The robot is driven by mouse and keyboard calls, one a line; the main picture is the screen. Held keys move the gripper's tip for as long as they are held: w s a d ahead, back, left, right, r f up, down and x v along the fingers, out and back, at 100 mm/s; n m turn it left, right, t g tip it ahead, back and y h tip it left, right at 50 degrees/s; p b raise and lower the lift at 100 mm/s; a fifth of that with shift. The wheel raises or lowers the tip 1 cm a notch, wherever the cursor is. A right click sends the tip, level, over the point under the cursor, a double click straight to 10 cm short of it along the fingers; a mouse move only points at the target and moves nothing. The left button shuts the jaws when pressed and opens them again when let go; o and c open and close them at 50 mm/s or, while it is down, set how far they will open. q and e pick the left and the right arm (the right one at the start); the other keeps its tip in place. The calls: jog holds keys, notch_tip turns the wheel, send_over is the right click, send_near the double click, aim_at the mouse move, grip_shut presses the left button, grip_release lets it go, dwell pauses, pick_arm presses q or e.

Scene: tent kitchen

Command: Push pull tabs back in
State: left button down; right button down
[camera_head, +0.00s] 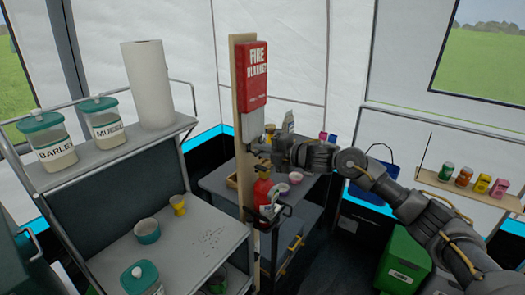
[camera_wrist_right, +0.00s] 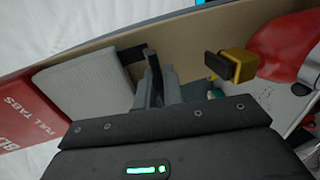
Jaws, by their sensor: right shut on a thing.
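The red fire blanket case (camera_head: 251,75) is mounted on a wooden post (camera_head: 245,170) in the head view. A pale folded blanket (camera_wrist_right: 85,88) sticks out of the case's lower end. The case shows at the left of the wrist view (camera_wrist_right: 40,115). A black pull tab (camera_wrist_right: 131,58) lies beside the pale blanket, at my right gripper's fingers. My right gripper (camera_wrist_right: 155,78) is shut on this tab, close to the post. In the head view the right gripper (camera_head: 262,146) is just below the case. A second tab cannot be made out. My left gripper is out of view.
A red fire extinguisher (camera_head: 262,192) hangs on the post below my right gripper; its yellow and black fitting (camera_wrist_right: 232,66) is close by in the wrist view. A metal shelf (camera_head: 175,245) with jars and a paper roll (camera_head: 148,85) stands left. A table (camera_head: 218,180) is behind.

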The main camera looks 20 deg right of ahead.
jog(key=p, duration=0.4)
send_near(249, 121)
jog(key=x, duration=0.5)
jog(key=shift+f, duration=0.35)
jog(key=shift+r, duration=0.5)
jog(key=c, duration=1.6)
grip_release()
jog(key=shift+f, duration=0.1)
jog(key=shift+s+d, duration=0.1)
